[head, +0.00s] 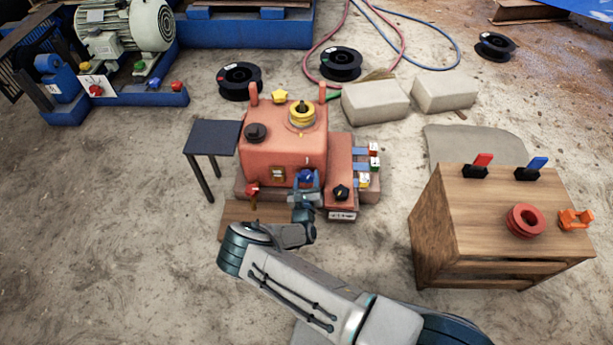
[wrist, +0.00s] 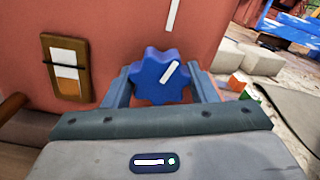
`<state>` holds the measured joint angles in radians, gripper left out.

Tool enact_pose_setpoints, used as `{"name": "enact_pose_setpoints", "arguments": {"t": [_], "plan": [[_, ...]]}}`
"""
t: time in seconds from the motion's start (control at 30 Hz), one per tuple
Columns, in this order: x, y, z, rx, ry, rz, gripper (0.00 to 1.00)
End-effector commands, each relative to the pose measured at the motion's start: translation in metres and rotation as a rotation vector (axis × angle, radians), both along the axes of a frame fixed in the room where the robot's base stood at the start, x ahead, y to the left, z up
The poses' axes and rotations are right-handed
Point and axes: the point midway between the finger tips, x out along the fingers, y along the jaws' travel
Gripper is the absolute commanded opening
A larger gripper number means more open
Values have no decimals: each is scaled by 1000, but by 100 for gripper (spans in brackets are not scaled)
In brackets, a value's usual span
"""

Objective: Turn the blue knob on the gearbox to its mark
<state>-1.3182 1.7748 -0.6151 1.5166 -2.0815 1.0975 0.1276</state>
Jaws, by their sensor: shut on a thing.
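The red gearbox (head: 285,140) stands on the floor in the middle of the head view. The blue knob (wrist: 160,77) is on its front face, star-shaped with a white pointer line. In the head view the knob (head: 306,176) is partly hidden by my gripper (head: 305,188). In the wrist view my gripper (wrist: 161,92) has one finger on each side of the knob and is shut on it. The knob's line tilts up and to the right. A white mark (wrist: 173,15) on the housing lies above the knob, a little to the right, nearly upright.
A gauge-like plate (wrist: 66,68) is left of the knob. A red knob (head: 251,190) and a black knob (head: 341,192) sit low on the gearbox. A dark side table (head: 212,137) stands left, a wooden cabinet (head: 500,215) right. Bare floor lies at left.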

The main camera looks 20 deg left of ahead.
Motion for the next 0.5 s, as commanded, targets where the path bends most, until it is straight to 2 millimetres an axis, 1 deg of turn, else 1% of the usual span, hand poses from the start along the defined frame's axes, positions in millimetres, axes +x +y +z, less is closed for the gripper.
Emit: {"name": "enact_pose_setpoints", "arguments": {"t": [0.2, 0.5], "plan": [[-1, 0, 0, -157, -35, 1, 29], [-1, -1, -1, -285, -66, 1, 29]]}}
